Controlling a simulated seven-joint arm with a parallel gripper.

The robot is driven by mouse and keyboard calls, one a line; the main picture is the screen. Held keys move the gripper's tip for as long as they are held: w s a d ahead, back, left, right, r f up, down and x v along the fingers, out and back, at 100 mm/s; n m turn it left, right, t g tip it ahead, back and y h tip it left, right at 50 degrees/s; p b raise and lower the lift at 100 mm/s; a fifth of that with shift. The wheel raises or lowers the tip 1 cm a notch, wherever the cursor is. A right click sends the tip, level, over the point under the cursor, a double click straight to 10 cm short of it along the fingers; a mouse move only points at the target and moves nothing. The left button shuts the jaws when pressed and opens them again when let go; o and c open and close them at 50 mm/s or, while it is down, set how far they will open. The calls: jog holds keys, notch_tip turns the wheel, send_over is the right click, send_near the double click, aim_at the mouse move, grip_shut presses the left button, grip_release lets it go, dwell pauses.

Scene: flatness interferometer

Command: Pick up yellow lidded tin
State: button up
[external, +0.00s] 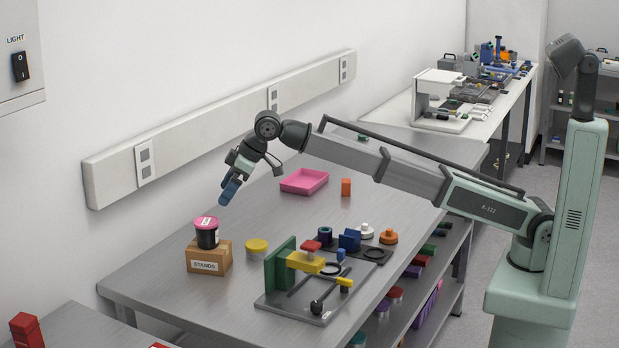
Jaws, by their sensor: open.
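The yellow lidded tin (257,248) stands upright on the grey metal table, just right of a cardboard box. Its yellow lid faces up and nothing covers it. My gripper (229,191), with blue at its end, is in the air above and to the left of the tin in the picture, clear of it. It is open and not touching the tin. Its fingers are small in this view and the gap between them is hard to make out.
A dark tin with a pink lid (206,232) stands on the cardboard box (209,257) marked STANDS. A fixture with a green block (280,264) stands right of the yellow tin. The table's left-middle is clear.

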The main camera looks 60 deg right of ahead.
jog(key=w+d+f+m, duration=0.1)
jog(key=w+d+f, duration=0.25)
jog(key=d, duration=0.35)
jog(key=m+g+h, duration=0.2)
jog(key=m+g, duration=0.3)
jog(key=m, duration=2.3)
send_near(256, 244)
jog(key=f, duration=0.6)
jog(key=a+f, duration=0.1)
jog(key=f, duration=0.3)
jog(key=shift+w, duration=0.3)
